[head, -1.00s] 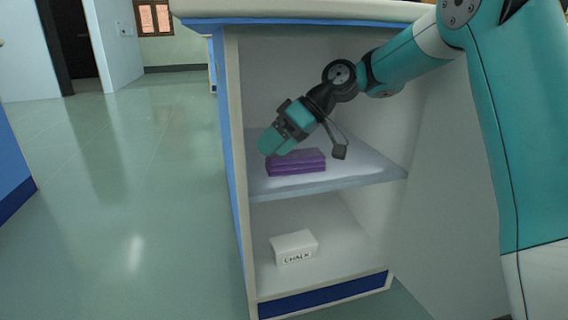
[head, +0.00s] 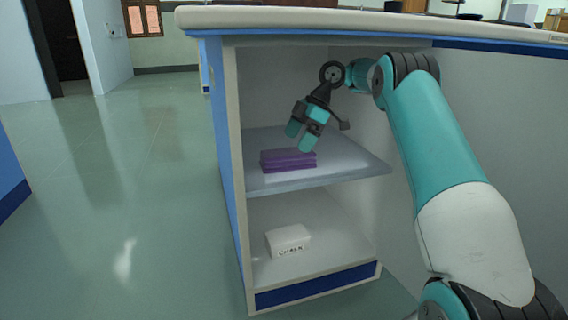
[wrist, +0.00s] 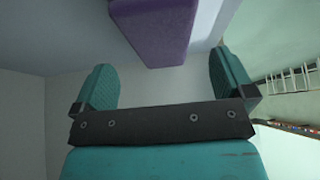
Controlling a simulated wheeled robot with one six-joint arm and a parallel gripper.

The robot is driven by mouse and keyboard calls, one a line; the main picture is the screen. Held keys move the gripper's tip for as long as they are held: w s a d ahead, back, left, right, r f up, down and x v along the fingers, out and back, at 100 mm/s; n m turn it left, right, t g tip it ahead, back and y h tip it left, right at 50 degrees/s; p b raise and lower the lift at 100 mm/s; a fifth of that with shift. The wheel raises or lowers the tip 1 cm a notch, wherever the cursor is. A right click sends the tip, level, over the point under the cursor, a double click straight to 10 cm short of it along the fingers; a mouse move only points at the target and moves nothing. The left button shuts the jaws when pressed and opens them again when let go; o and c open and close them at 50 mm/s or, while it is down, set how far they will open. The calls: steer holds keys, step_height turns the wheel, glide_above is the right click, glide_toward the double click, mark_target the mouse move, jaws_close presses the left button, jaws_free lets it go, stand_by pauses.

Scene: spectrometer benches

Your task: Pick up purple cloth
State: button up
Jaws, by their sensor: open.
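The purple cloth (head: 288,161) lies folded in a flat stack on the upper shelf of the open cabinet. My gripper (head: 298,141) is inside the cabinet, tilted downward just above the cloth, with its two teal fingers apart. In the wrist view the cloth (wrist: 158,30) shows at the top, beyond and between the spread fingertips of my gripper (wrist: 165,80). Nothing is between the fingers, and the cloth's far part is cut off by the frame edge.
The upper shelf (head: 345,170) has bare room right of the cloth. A white chalk box (head: 288,240) sits on the lower shelf. The cabinet's left side wall (head: 228,150) and the bench top (head: 330,20) bound the opening. Open floor (head: 120,200) lies to the left.

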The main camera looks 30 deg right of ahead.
mark_target(290, 151)
steer(key=b+x, duration=0.6)
steer(key=shift+r, duration=0.1)
steer(key=c, duration=1)
